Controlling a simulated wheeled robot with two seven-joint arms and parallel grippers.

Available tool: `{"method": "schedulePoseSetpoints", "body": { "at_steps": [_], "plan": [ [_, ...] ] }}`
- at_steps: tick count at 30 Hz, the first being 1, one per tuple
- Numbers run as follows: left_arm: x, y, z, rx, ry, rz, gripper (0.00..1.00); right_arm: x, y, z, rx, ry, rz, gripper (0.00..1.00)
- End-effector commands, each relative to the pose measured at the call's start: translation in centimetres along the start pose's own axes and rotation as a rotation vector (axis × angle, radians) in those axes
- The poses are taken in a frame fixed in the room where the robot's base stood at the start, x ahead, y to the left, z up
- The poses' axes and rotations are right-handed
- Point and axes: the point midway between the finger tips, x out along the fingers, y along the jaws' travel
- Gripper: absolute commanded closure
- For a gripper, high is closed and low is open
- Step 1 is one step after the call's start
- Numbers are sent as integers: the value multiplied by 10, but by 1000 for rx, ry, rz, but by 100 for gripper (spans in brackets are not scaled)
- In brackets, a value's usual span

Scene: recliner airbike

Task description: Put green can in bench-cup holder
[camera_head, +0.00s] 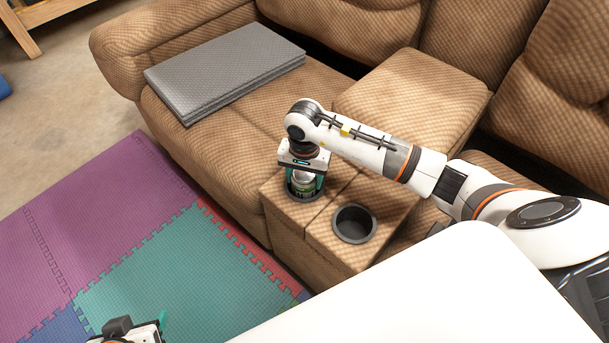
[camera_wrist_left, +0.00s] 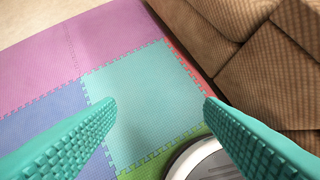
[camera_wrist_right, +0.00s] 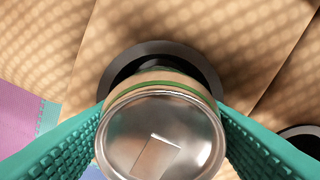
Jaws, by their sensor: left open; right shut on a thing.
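The green can (camera_head: 302,184) is upright at the left cup holder (camera_head: 289,193) in the sofa's console. My right gripper (camera_head: 304,184) is shut on the can from above. In the right wrist view the can's silver lid (camera_wrist_right: 160,140) fills the space between the teal fingers, and the dark rim of the cup holder (camera_wrist_right: 150,50) shows behind it. The can's lower part is hidden, so I cannot tell how deep it sits. The right cup holder (camera_head: 354,223) is empty. My left gripper (camera_wrist_left: 160,120) is open and empty above the floor mat.
The brown sofa (camera_head: 220,120) has a grey folded pad (camera_head: 225,70) on its left seat. Colourful foam mats (camera_head: 160,270) cover the floor in front. A padded block (camera_head: 410,100) stands behind the console. A white surface (camera_head: 430,290) covers the lower right foreground.

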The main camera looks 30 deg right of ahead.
Motion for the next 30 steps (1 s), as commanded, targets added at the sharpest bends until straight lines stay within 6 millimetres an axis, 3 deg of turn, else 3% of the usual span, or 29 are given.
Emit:
{"method": "schedulePoseSetpoints", "body": {
  "at_steps": [1, 5, 15, 17, 25, 30],
  "plan": [
    [0, 0, 2, 0, -9, -1, 38, 0, 0, 0, 0, 0, 0, 38],
    [0, 0, 3, 0, -13, -1, 38, 0, 0, 0, 0, 0, 0, 19],
    [-1, 0, 1, 0, 0, -1, 38, -1, 0, 0, 0, 0, 0, 19],
    [-2, 1, -8, -2, 44, 1, 38, -3, 0, 0, -1, 1, -1, 19],
    [-25, 6, -52, -11, 295, 14, 38, -58, 0, 2, -2, -6, 2, 19],
    [-29, 6, -46, -10, 287, 13, 38, -93, 0, 1, -1, -3, 2, 19]
  ]
}}
